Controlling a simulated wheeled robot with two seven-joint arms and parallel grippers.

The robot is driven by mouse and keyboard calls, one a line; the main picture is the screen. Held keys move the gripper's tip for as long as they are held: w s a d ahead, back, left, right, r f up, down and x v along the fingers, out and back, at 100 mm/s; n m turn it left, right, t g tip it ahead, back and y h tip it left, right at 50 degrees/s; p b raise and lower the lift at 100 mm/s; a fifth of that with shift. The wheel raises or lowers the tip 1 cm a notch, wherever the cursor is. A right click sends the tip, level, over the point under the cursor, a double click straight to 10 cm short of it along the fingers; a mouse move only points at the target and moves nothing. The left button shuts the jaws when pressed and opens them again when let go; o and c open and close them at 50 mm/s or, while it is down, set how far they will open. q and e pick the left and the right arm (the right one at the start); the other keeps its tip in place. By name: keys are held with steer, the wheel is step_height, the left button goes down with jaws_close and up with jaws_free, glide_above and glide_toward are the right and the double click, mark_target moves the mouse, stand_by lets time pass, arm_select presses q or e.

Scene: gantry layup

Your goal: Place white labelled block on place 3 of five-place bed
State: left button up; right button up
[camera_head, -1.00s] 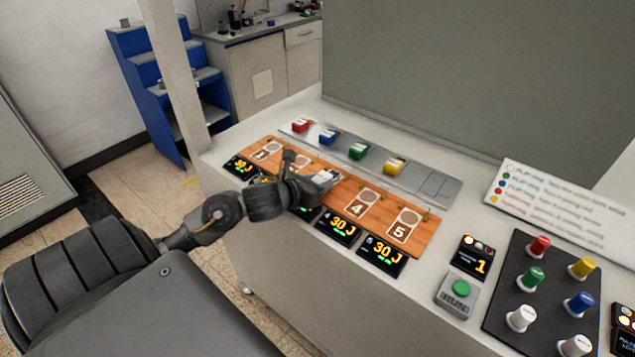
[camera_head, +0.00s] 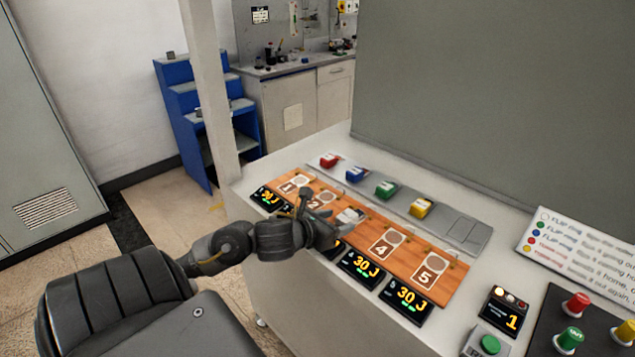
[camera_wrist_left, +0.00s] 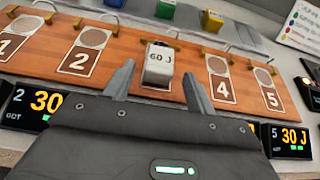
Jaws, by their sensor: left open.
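In the head view the block (camera_head: 350,216) shows just beyond my left gripper (camera_head: 322,217). In the wrist view my left gripper (camera_wrist_left: 158,85) is open, its two fingers apart on either side and nearer to me than the block, with nothing between them. Places 1, 2, 4 and 5 are bare. My right gripper is not in view.
Behind the bed a grey rack holds a red block (camera_head: 330,160), a blue block (camera_head: 356,174), a green block (camera_head: 386,189) and a yellow block (camera_head: 421,207). Displays (camera_head: 361,269) line the bed's front. A green button (camera_head: 490,344) and coloured knobs stand at right.

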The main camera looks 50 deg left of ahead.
arm_select(q)
steer(key=v, duration=0.2)
steer(key=shift+s, duration=0.35)
steer(key=p+v, duration=0.1)
steer(key=v, duration=0.1)
steer(key=p+v, duration=0.2)
steer(key=shift+d+r, duration=0.1)
steer(key=shift+r, duration=0.35)
steer(key=shift+s+r+p, duration=0.15)
steer(key=shift+s+p, duration=0.75)
steer(key=shift+p, duration=0.3)
